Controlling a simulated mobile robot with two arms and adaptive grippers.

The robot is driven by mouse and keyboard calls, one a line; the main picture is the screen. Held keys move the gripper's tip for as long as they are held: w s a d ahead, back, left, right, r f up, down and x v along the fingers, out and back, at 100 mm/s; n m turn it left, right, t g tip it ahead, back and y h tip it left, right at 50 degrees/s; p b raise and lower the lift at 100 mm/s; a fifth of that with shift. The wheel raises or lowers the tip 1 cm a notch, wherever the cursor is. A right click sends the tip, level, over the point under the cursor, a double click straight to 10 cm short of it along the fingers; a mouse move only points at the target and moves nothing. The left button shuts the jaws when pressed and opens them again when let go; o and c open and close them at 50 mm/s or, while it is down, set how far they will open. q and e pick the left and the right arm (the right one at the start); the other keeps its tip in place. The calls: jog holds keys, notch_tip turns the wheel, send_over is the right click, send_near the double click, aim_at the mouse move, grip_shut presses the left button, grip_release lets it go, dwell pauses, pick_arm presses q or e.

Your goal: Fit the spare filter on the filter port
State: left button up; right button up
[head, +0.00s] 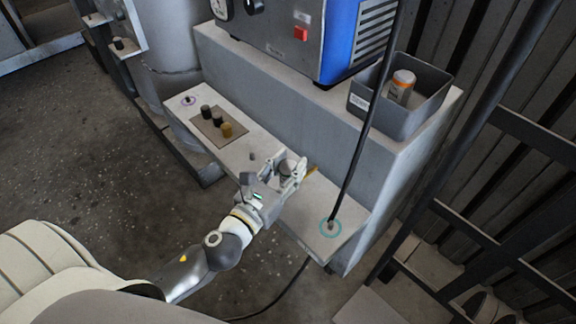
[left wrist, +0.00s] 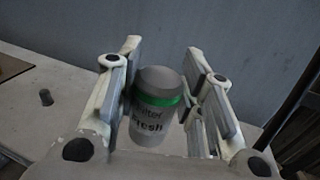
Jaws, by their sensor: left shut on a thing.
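The filter (left wrist: 157,108) is a pale canister with a grey top, a green band and a label that seems to read "Filter Fresh". My left gripper (head: 287,172) is shut on it above the grey ledge; its fingers stand on both sides of the filter in the left wrist view (left wrist: 170,95). In the head view the filter (head: 286,167) is partly hidden by the fingers. I cannot tell whether its base touches the ledge. A small grey stub (head: 252,156) stands on the ledge left of the gripper, also in the left wrist view (left wrist: 46,97). I cannot tell which fitting is the filter port.
A grey bin (head: 413,117) on the upper step holds an orange-banded canister (head: 401,85). A blue and grey machine (head: 330,35) stands beside it. A black cable drops to a teal ring (head: 322,232) on the ledge (head: 345,200).

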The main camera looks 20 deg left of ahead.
pick_arm(q)
jog(key=shift+f, duration=0.2)
jog(key=shift+f+b, duration=0.2)
jog(key=shift+b, duration=0.1)
jog(key=shift+f, duration=0.4)
jog(key=o, duration=1.2)
